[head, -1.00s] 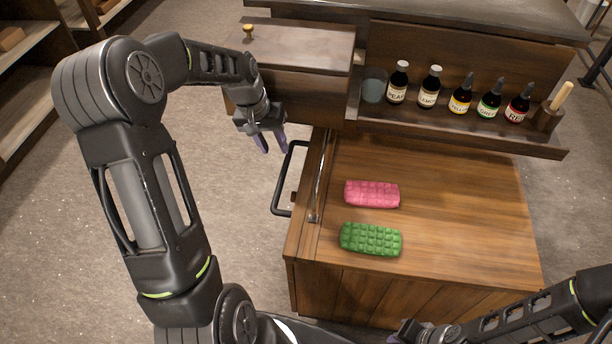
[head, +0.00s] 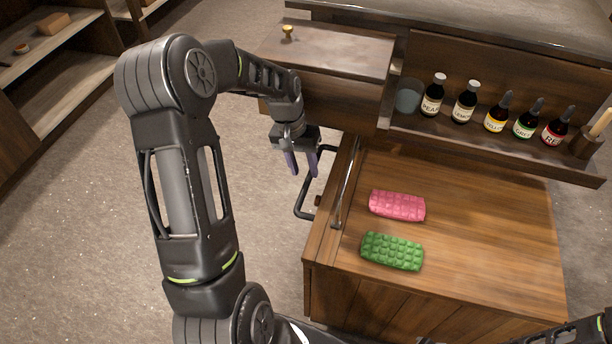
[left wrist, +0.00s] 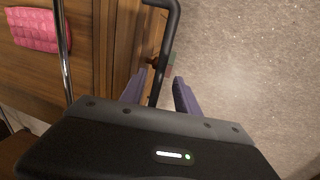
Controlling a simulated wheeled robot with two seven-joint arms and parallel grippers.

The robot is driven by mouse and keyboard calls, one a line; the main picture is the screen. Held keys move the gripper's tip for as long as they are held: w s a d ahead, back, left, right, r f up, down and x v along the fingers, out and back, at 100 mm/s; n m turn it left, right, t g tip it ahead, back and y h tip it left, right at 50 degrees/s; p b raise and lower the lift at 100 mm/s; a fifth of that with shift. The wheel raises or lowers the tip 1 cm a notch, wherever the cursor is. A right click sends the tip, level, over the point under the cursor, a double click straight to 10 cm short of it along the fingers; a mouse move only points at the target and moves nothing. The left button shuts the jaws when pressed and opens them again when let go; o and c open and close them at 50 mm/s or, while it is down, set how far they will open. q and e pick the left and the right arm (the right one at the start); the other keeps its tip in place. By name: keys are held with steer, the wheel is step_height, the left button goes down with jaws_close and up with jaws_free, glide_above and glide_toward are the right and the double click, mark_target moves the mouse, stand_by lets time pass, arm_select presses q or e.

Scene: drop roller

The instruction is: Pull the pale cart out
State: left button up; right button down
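A brown wooden cart (head: 480,225) with a light wood-grain top stands at the right, partly under the shelf unit. A black bar handle (head: 300,204) sticks out from its left side; it also shows in the left wrist view (left wrist: 168,45). My left gripper (head: 304,172) is open, its two purple fingers pointing down at the far end of the handle. In the left wrist view, the bar runs between the spread fingers (left wrist: 160,92); contact cannot be told. My right gripper (head: 432,339) is only partly in view at the bottom edge, its fingers unclear.
A pink block (head: 397,206) and a green block (head: 392,252) lie on the cart top beside a metal rail (head: 345,185). Several bottles (head: 495,112) stand on the shelf above. A brass-knobbed box (head: 330,50) is behind the gripper. The floor (head: 110,240) left of the cart is clear.

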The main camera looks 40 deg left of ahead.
mark_target(307, 180)
arm_select(q)
steer(key=shift+d+f, duration=0.15)
steer(key=shift+f, duration=0.7)
steer(key=shift+d+f, duration=0.15)
steer(key=shift+f, duration=0.65)
steer(key=shift+c, duration=0.4)
jaws_close()
steer(key=shift+w, duration=0.1)
